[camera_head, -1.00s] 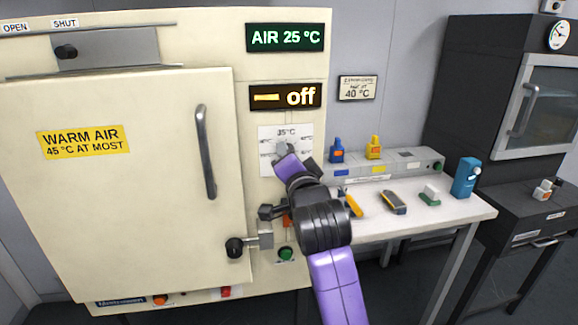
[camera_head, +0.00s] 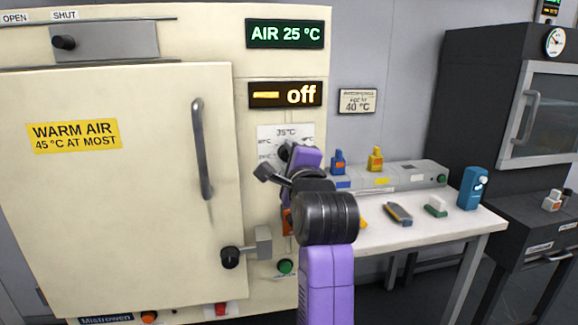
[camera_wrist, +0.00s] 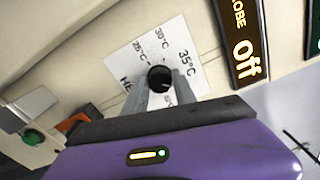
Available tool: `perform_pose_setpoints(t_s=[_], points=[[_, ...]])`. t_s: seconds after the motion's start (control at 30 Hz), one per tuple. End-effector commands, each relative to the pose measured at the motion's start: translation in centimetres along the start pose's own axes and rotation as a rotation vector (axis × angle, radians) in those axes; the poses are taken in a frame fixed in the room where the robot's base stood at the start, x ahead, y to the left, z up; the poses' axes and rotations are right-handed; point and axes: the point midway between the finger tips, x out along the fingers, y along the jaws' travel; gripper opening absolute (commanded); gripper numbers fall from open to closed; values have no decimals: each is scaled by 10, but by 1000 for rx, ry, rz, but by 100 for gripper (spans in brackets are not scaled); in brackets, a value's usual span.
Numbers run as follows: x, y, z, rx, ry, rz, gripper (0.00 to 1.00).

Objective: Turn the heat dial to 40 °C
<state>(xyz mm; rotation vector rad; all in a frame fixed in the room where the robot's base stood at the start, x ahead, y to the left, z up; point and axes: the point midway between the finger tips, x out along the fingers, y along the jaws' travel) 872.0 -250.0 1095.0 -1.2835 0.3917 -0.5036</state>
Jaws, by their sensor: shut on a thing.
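The heat dial (camera_wrist: 160,78) is a dark round knob on a white scale plate (camera_wrist: 122,55) with temperature marks, on the cream cabinet's right-hand panel. In the wrist view my gripper (camera_wrist: 161,84) has its two grey fingers on either side of the knob, shut on it. In the head view my purple gripper (camera_head: 303,158) is at the scale plate and hides most of the dial and some of the marks. The top mark reads 35 °C. I cannot tell which mark the dial points to.
The display (camera_head: 285,35) reads AIR 25 °C; the one below (camera_head: 285,95) reads off. A closed door (camera_head: 120,200) with a long handle (camera_head: 202,148) is at the left. A white bench (camera_head: 400,235) with small items stands right.

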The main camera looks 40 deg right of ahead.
Motion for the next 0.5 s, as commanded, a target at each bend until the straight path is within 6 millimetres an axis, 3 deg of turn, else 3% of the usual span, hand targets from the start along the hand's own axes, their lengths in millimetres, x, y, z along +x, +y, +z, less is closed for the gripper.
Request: perform_pose_setpoints(t_s=[0.5], points=[[0,2,-1,152,4,5,0]])
